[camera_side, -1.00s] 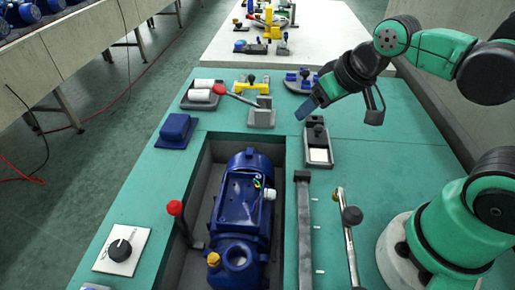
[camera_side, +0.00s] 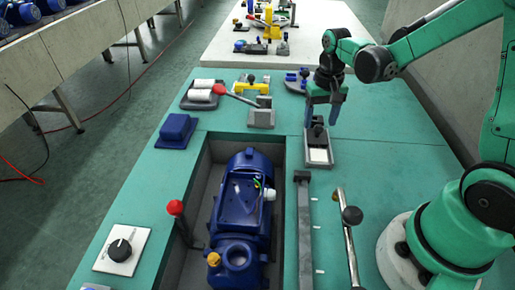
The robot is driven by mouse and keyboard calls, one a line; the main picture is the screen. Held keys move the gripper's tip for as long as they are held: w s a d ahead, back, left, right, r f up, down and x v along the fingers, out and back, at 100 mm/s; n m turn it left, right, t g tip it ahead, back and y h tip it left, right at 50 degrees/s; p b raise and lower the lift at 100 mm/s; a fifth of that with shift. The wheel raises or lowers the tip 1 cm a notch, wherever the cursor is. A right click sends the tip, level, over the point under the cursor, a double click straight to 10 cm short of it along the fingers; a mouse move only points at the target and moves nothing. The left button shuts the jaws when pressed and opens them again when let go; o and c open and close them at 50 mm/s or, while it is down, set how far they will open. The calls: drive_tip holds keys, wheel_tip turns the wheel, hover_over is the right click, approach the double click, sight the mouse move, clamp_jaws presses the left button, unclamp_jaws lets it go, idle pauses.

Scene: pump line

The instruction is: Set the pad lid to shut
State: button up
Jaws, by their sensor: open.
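The pad box (camera_side: 319,163) is a small grey tray on the green bench top, right of the pit. A white pad (camera_side: 318,154) shows uncovered in its near half. The dark pad lid with its knob (camera_side: 318,131) sits over the far half. My gripper (camera_side: 321,117) points down at the far end of the box, open. Its blue-grey fingers appear to either side of the knob. I cannot tell whether they touch it, and they partly hide the lid's far end.
A blue motor (camera_side: 240,205) lies in the pit left of the box. A red-handled lever (camera_side: 237,98) and a yellow part (camera_side: 255,86) stand behind left. A grey bar (camera_side: 303,230) and a metal lever (camera_side: 348,240) lie nearer. Bench right of the box is clear.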

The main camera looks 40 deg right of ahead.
drive_tip(key=shift+f, duration=1.25)
clamp_jaws()
idle(0.5)
